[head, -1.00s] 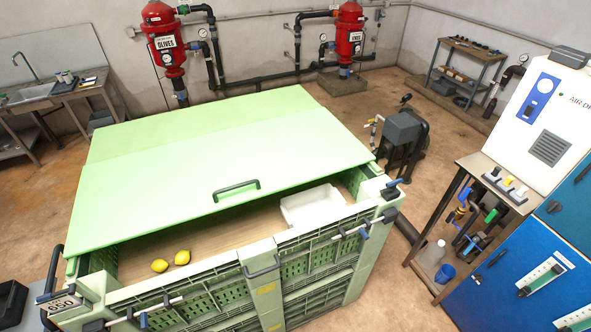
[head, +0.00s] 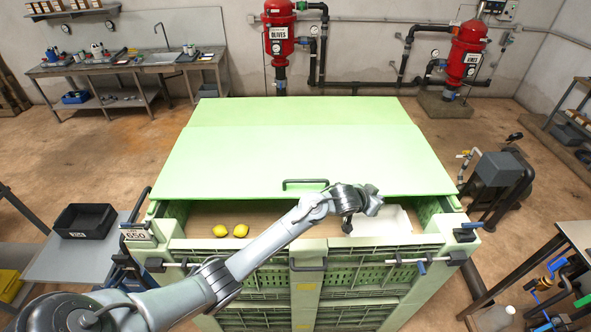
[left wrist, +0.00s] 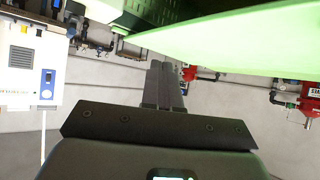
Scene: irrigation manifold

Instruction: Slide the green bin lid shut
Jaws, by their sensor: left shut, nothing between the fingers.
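The pale green lid (head: 290,160) covers the back and most of the green bin (head: 310,256), leaving a strip open along the front. Its black handle (head: 305,184) stands near the lid's front edge. My left arm reaches in over the bin's front, with its gripper (head: 374,197) just right of the handle and apart from it. In the left wrist view the gripper's dark fingers (left wrist: 165,80) are shut together with nothing between them. The lid (left wrist: 235,42) fills the upper right there. My right gripper is out of view.
Two lemons (head: 231,231) and a white tray (head: 394,220) lie inside the open strip. Front clamps (head: 423,262) line the bin's front wall. A black crate (head: 85,221) stands left, a pump (head: 500,175) right. Red filter tanks (head: 278,30) stand behind.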

